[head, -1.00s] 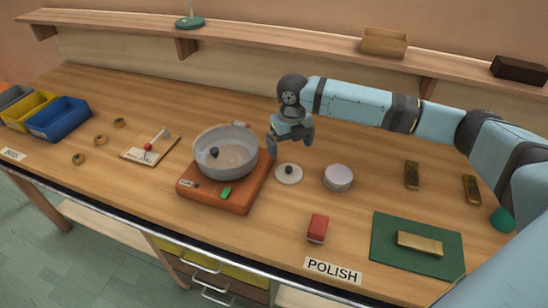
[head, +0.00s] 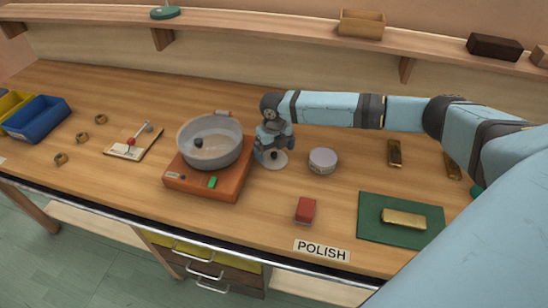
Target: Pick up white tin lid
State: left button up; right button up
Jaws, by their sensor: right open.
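The white tin lid (head: 275,163) is a flat round disc with a dark knob. It lies on the wooden bench between the burner block and a round tin (head: 323,160) with a whitish top. My right gripper (head: 273,151) is open, pointing down just above the lid and around or close over its knob. The gripper covers the far part of the lid. I cannot tell whether the fingers touch the knob. My left gripper is not in view.
A grey pan (head: 212,153) on an orange-brown block (head: 205,185) stands close left of the gripper. A red block (head: 305,210) and a green mat (head: 370,230) with a brass bar (head: 404,219) lie nearer the front. A shelf (head: 230,42) runs along the back.

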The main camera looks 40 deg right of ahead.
notch_tip(320, 180, down, 2)
jog(key=shift+f, duration=0.1)
jog(key=c, duration=0.6)
